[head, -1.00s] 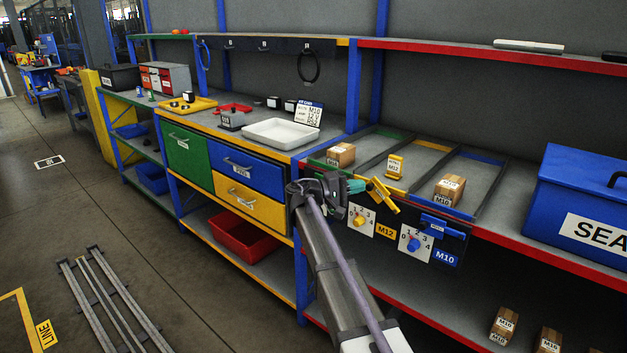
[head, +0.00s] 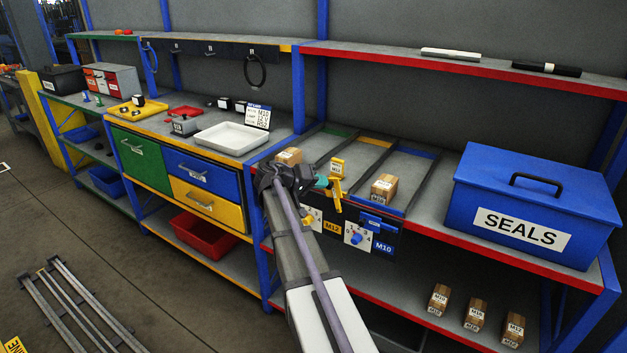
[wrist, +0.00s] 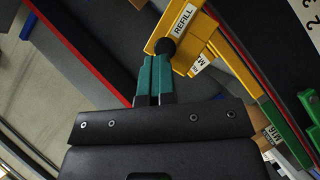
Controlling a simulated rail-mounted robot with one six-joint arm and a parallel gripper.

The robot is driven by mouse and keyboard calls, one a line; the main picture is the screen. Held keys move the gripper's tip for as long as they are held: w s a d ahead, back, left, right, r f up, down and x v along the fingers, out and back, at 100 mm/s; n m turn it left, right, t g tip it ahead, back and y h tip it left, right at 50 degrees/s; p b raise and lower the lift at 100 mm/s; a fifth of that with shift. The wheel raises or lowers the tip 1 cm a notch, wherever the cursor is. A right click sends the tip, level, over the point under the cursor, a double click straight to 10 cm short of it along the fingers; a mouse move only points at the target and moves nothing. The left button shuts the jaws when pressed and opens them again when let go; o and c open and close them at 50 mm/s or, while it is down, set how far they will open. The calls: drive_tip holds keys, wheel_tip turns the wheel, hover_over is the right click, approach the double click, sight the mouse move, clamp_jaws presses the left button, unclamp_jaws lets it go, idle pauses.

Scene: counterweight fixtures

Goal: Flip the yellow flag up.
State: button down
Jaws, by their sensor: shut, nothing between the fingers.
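The yellow flag (head: 337,193) is on the shelf front above the yellow M12 label (head: 332,227).
A blue flag (head: 377,223) lies nearly level above the M10 dial (head: 357,237). Small cartons (head: 384,187) sit in the shelf lanes behind. A large blue SEALS box (head: 535,205) stands to the right. The M12 dial (head: 311,219) is partly hidden by my arm.

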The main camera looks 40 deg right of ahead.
drive_tip(key=shift+r+p, duration=0.75)
drive_tip(key=w+p+v, duration=0.1)
drive_tip(key=p+v, duration=0.1)
drive_tip(key=v, duration=0.4)
drive_tip(key=w+p+v, duration=0.1)
drive_tip(key=p+v, duration=0.2)
drive_tip(key=v, duration=0.3)
drive_tip(key=shift+w+r, duration=0.4)
drive_tip(key=shift+d, duration=0.1)
